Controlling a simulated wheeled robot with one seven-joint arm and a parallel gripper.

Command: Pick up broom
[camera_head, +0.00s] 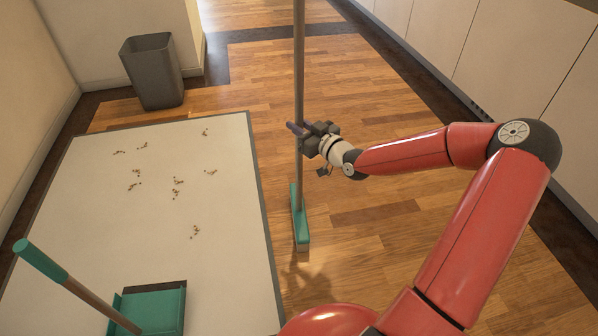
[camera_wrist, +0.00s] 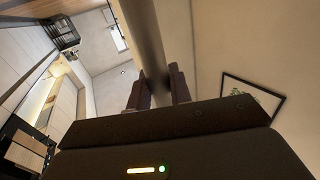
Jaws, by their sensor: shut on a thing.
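The broom stands upright in the middle of the head view, with a long grey-brown handle (camera_head: 299,70) and a teal head (camera_head: 300,222) low at the floor, just right of the pale mat. I cannot tell whether the head touches the floor. My gripper (camera_head: 302,131) is shut on the handle partway up, reaching in from the right. In the wrist view the handle (camera_wrist: 146,40) runs up between the two dark fingers of my gripper (camera_wrist: 158,92).
A pale mat (camera_head: 100,210) with several small brown crumb piles (camera_head: 177,182) covers the left floor. A teal dustpan (camera_head: 150,310) with an upright handle is at the front left. A grey bin (camera_head: 152,72) stands at the back left. Cabinets (camera_head: 500,50) line the right. Wooden floor behind is clear.

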